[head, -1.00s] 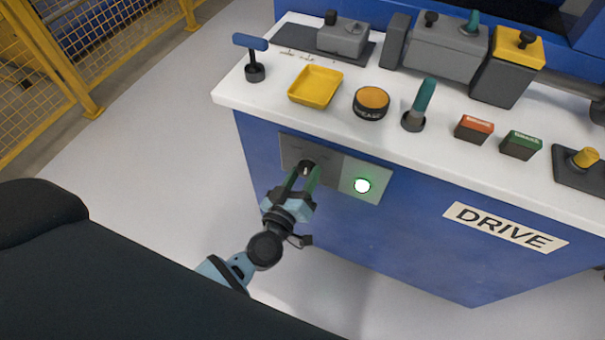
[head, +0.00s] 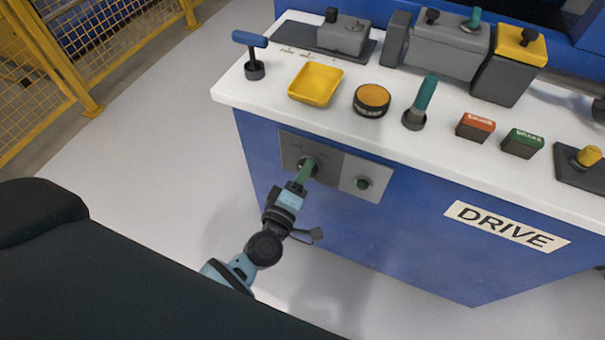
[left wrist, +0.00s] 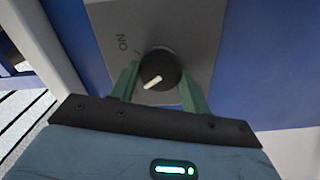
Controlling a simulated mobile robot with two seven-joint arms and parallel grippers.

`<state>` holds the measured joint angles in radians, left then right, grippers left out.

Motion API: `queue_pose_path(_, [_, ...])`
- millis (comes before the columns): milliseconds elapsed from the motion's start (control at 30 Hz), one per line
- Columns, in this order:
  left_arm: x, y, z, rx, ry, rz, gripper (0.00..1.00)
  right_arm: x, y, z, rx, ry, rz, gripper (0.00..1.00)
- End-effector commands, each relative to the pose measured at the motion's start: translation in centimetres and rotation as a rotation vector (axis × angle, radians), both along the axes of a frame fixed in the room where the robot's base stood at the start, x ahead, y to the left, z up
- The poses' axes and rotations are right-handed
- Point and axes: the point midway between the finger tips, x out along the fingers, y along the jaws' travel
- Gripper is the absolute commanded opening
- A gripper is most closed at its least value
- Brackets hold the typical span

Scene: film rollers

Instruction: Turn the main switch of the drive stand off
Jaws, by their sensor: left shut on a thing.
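The main switch is a round black knob on a grey plate on the blue front of the drive stand. It shows in the left wrist view (left wrist: 160,69) with a white pointer directed down-left in that picture, away from the ON lettering (left wrist: 122,42). My left gripper (head: 306,172) is at the plate in the head view and hides most of the knob there. In the left wrist view its green fingers (left wrist: 160,85) stand on either side of the knob, shut on it. The round lamp (head: 363,183) beside the switch is dark. My right gripper is not in view.
The white top of the stand (head: 300,112) overhangs above the switch plate. It carries a blue-handled lever (head: 251,52), a yellow tray (head: 316,84), an orange button (head: 372,98) and a green lever (head: 422,98). Yellow fencing (head: 62,60) stands at the left. The floor between is clear.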

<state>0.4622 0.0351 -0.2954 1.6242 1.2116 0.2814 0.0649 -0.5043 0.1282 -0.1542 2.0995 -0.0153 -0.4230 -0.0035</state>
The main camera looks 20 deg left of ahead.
Motion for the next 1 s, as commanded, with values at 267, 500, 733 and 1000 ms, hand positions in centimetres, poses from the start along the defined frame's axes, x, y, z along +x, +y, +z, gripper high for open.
queue_pose_path(267, [-0.05,-0.02,-0.08,-0.028,0.003,0.000,0.23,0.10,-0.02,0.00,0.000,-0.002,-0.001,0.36])
queue_pose_path(500, [-0.05,-0.02,-0.08,-0.030,0.003,0.000,0.23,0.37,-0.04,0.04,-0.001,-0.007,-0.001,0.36])
queue_pose_path(733, [-0.03,-0.01,-0.06,-0.028,0.002,0.000,0.68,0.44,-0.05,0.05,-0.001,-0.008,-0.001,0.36])
queue_pose_path(1000, [-0.09,-0.01,-0.03,-0.027,0.002,0.000,0.68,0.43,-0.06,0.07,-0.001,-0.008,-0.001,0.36])
